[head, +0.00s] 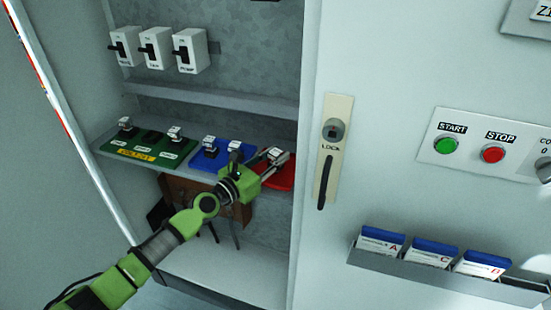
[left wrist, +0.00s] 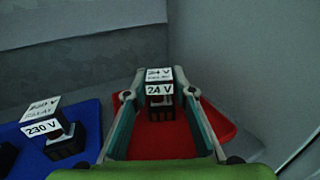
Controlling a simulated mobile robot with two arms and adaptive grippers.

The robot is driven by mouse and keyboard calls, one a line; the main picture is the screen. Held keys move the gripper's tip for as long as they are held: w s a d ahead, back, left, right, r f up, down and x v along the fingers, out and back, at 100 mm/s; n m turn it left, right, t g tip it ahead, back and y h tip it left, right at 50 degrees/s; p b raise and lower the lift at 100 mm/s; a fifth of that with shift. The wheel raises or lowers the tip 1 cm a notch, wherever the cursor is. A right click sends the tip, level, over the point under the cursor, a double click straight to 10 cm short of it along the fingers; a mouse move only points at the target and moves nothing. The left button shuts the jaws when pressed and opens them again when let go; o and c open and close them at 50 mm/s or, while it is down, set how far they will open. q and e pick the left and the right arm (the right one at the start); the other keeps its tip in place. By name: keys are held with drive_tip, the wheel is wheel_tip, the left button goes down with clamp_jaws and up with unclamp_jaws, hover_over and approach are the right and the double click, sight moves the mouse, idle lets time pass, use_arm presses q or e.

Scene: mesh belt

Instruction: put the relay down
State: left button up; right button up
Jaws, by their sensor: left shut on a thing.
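A relay (head: 275,154) labelled 24 V is at the right end of the cabinet shelf; its label also shows in the left wrist view (left wrist: 159,89). My left gripper (head: 270,160) is shut on it, with one finger on each side in the left wrist view (left wrist: 158,100). The relay is over the red mat (head: 286,178), which also shows beneath and around the fingers (left wrist: 160,142). I cannot tell whether the relay's bottom touches the mat. My right gripper is not in view.
A blue mat (head: 222,158) left of the red one holds relays, one marked 230 V (left wrist: 65,137). A green mat (head: 148,139) holds several more. Breakers (head: 155,48) hang above. The cabinet's right wall (left wrist: 235,60) is close beside the red mat.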

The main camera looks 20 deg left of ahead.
use_arm(q)
drive_tip(key=shift+f, duration=0.15)
drive_tip(key=o, duration=1.1)
drive_tip(key=shift+r, duration=0.2)
drive_tip(key=v, duration=0.7)
drive_tip(key=b+v, duration=0.1)
drive_tip(key=v, duration=0.2)
drive_tip(key=shift+s+a+f, duration=0.15)
drive_tip(key=shift+s+f, duration=0.1)
drive_tip(key=shift+s, duration=0.05)
drive_tip(key=shift+s+a+r, duration=0.2)
drive_tip(key=shift+s+a, duration=0.1)
drive_tip(key=shift+s, duration=0.3)
